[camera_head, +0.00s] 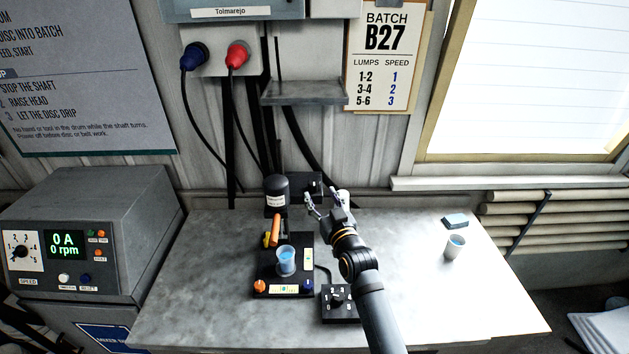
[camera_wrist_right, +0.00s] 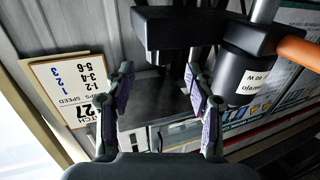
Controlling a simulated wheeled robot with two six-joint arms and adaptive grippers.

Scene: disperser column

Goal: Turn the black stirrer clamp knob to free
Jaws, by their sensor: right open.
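The stirrer (camera_head: 277,192) is a black cylinder with a white label, held at a black clamp block (camera_head: 298,184) behind the worktable's middle. The clamp knob seems to be the small dark part (camera_head: 314,186) at the block's right end, but I cannot make out its setting. My right gripper (camera_head: 325,200) is open beside that end, fingers pointing towards it. In the right wrist view, the open fingers (camera_wrist_right: 160,85) have nothing between them but background. The black clamp block (camera_wrist_right: 178,28) and the labelled stirrer (camera_wrist_right: 240,72) lie beyond them. My left gripper is out of view.
A blue-filled cup (camera_head: 286,262) stands on the black base, under an orange handle (camera_head: 275,231). A small black dial box (camera_head: 340,302) sits by my right arm. Another cup (camera_head: 455,247) and a blue sponge (camera_head: 455,221) stand right. A grey shelf (camera_head: 304,95) hangs above.

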